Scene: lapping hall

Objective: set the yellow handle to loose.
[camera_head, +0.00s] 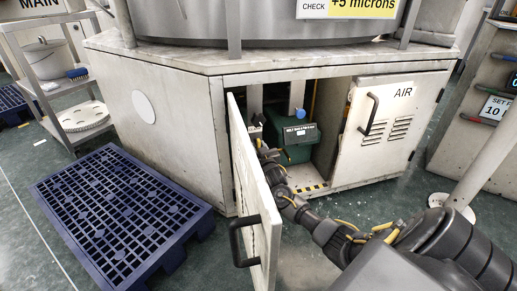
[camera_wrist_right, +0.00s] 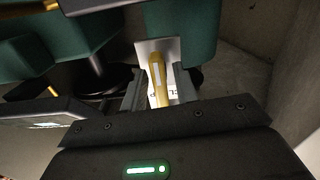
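The yellow handle (camera_wrist_right: 158,78) shows in the right wrist view, in front of a pale square plate, with a white lettered label partly visible beside it. My right gripper (camera_wrist_right: 158,88) is open, with one finger on each side of the handle and a gap visible on both sides. In the head view my right arm reaches through the open cabinet door, and the right gripper (camera_head: 258,134) is inside, small and partly hidden by the door edge. The handle cannot be made out in the head view. My left gripper is not in view.
The open cabinet door (camera_head: 255,190) stands close to the left of my right arm. A dark green box (camera_head: 298,150) sits inside the cabinet. The AIR door (camera_head: 380,135) is closed. A blue pallet (camera_head: 115,215) lies on the floor at left.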

